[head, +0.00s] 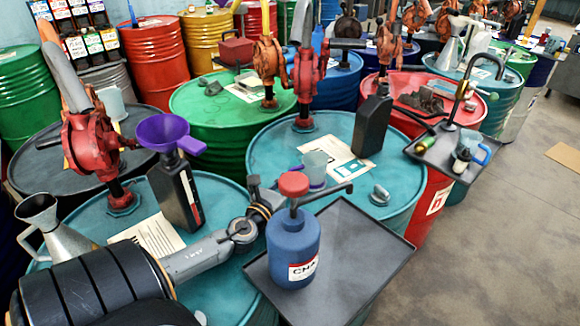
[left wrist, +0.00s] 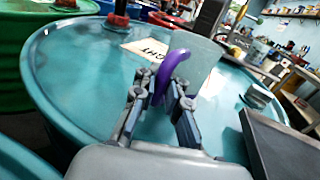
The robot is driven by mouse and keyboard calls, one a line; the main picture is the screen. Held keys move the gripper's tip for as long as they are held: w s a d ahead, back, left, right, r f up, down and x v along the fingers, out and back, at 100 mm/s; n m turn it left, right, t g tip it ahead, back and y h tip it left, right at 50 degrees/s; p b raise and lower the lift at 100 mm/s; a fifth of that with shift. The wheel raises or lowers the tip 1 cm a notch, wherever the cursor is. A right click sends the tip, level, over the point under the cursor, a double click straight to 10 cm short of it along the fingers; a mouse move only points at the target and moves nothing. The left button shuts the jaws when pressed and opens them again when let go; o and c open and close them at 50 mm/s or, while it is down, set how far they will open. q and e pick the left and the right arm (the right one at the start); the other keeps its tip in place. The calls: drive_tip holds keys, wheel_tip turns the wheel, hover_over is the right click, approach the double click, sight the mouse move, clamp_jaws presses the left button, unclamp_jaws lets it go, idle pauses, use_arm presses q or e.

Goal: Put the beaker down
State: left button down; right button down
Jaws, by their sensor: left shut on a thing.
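The beaker (head: 315,166) is a clear, pale cup with a purple handle, over the teal drum top (head: 268,142) in the middle of the head view. It also shows in the left wrist view (left wrist: 196,58), looking upright. My left gripper (left wrist: 163,98) is shut on its purple handle. In the head view my left arm comes in from the lower left, and its gripper (head: 262,195) is partly hidden behind the blue bottle. I cannot tell whether the beaker's base touches the drum top. My right gripper is not in view.
A blue bottle with a red cap (head: 293,245) stands on a dark tray (head: 362,250) in front of the beaker. A black bottle (head: 372,125), a label sheet (head: 345,158) and a metal cap (head: 379,195) are nearby. The drum top's left part is fairly clear.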

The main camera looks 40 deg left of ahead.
use_arm(q)
drive_tip(key=c, duration=1.4)
unclamp_jaws()
drive_tip(key=shift+r, duration=0.1)
drive_tip(key=shift+s+d, duration=0.1)
drive_tip(key=shift+s, duration=0.15)
drive_tip(key=b+v, duration=0.1)
drive_tip(key=v, duration=0.5)
drive_tip(key=shift+s, duration=0.5)
